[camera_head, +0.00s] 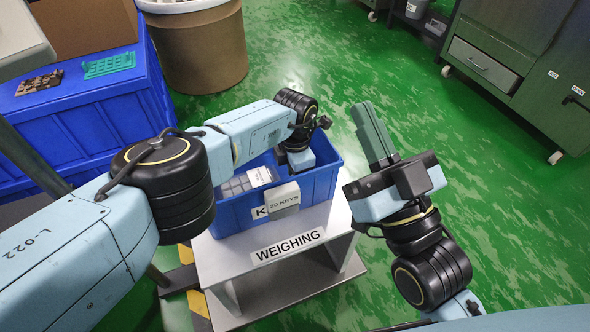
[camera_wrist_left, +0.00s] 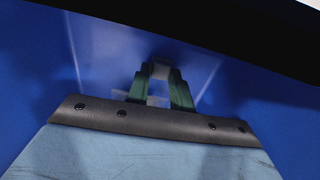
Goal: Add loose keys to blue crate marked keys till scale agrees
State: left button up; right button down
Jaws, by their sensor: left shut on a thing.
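The blue crate (camera_head: 325,180) stands on the white weighing stand (camera_head: 215,262), marked WEIGHING. Its white label is partly covered, with a K showing, by a grey plate (camera_head: 283,196) reading 20 KEYS. Grey blocky pieces (camera_head: 233,187) lie at the crate's left side. My left gripper reaches down inside the crate, its fingers hidden in the head view. In the left wrist view its green fingers (camera_wrist_left: 160,90) are shut on a small pale piece (camera_wrist_left: 160,71), perhaps a key, against blue walls. My right gripper (camera_head: 370,130) is raised right of the crate, fingers together and empty.
A larger blue container (camera_head: 95,125) at left bears a brown box (camera_head: 85,25), a teal rack (camera_head: 108,65) and a dark brown piece (camera_head: 40,83). A brown drum (camera_head: 200,50) stands behind. Green cabinets (camera_head: 510,60) stand at upper right; open floor lies between.

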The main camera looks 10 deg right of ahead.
pick_arm(q)
jog(key=shift+f, duration=0.25)
jog(key=o, duration=1)
jog(key=shift+o, duration=0.2)
notch_tip(320, 180, up, 14)
jog(key=p, duration=0.9)
jog(key=shift+f, duration=0.25)
